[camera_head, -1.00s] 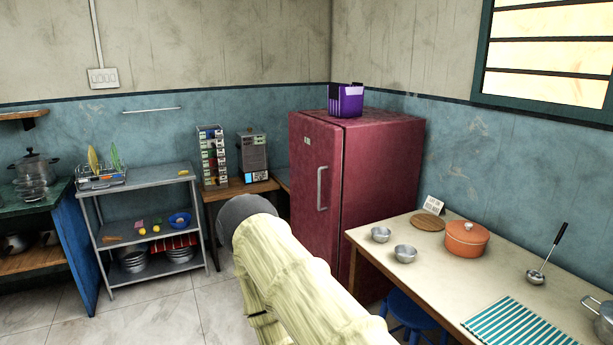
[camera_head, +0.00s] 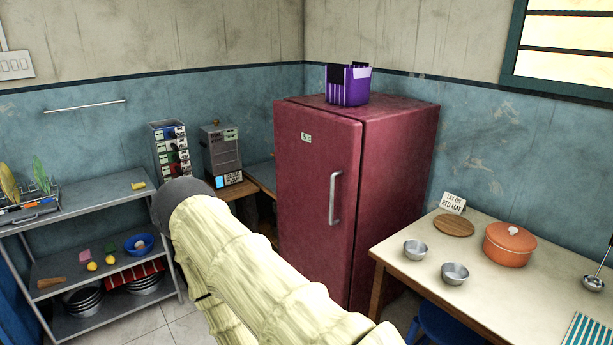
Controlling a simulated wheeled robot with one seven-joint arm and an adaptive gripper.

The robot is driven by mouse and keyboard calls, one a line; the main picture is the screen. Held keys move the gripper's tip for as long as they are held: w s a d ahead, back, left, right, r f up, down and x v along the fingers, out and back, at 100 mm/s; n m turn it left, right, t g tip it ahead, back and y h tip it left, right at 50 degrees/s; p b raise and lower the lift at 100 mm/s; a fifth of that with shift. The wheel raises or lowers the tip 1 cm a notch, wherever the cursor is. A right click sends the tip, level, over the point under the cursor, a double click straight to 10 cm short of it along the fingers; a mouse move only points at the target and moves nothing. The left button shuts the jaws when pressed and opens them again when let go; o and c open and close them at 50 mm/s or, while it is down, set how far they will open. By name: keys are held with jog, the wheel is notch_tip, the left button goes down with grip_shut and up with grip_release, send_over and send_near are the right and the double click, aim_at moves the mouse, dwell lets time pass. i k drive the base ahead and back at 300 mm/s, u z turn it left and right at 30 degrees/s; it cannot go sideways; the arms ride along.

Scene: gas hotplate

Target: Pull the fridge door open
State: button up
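The dark red fridge (camera_head: 390,190) stands in the corner, right of the picture's middle. Its door (camera_head: 310,200) faces front-left and looks shut. A pale upright bar handle (camera_head: 334,199) sits on the right part of the door. My arm, pale and ridged, reaches up from the bottom of the picture toward the left and ends in a dark grey rounded part in front of the shelf rack. My gripper's fingers do not show. Nothing of the arm visibly touches the handle; it lies well left of and below it.
A purple box (camera_head: 349,86) stands on the fridge. On the right, a table (camera_head: 410,262) with bowls and an orange pot (camera_head: 509,245) stands close to the fridge. A metal shelf rack (camera_head: 100,202) stands left. Small floor patches show between them.

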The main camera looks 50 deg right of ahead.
aim_at(317, 152)
jog(key=i, duration=1)
jog(key=z, duration=1.05)
